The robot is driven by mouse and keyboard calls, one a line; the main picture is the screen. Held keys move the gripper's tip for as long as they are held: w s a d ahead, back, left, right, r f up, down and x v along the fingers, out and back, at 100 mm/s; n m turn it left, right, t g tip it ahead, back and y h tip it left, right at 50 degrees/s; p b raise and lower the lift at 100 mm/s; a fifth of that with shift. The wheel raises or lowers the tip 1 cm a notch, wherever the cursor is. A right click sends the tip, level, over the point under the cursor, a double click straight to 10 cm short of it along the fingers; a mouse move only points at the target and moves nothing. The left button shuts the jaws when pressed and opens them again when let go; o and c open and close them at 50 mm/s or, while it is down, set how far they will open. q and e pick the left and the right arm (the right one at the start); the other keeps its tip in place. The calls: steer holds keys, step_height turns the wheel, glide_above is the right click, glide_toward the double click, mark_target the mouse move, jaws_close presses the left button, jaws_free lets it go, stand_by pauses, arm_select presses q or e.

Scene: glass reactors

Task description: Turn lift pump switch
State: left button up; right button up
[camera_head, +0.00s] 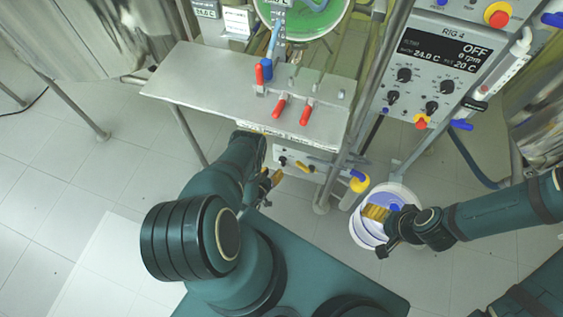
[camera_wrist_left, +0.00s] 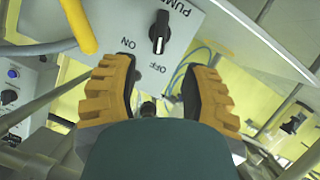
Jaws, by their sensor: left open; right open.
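The pump switch (camera_wrist_left: 159,32) is a black rotary knob on a pale panel (camera_wrist_left: 205,25) in the left wrist view. The panel is lettered PUMP, ON and OFF. The knob's pale mark points down in the picture, nearest the OFF lettering; its exact setting is hard to tell. My left gripper (camera_wrist_left: 160,72) is open, its yellow fingers apart and empty, with the knob beyond the gap and not touched. In the head view my left gripper (camera_head: 268,182) is beside the low panel under the steel table. My right gripper (camera_head: 382,213) is open over a white bucket.
A steel table (camera_head: 205,84) with red-handled valves (camera_head: 279,107) overhangs the panel. The white bucket (camera_head: 362,236) stands on the floor at right, near the RIG 4 control box (camera_head: 425,75). A yellow handle (camera_wrist_left: 78,25) crosses the panel's left side.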

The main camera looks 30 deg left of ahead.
mark_target(280, 162)
arm_select(q)
steer(key=b+x, duration=0.2)
steer(key=x, duration=0.5)
steer(key=shift+w+f, duration=0.15)
steer(key=shift+f, duration=0.05)
steer(key=shift+w+f+b, duration=0.15)
steer(key=shift+w+b, duration=0.15)
steer(key=shift+w, duration=0.35)
jaws_close()
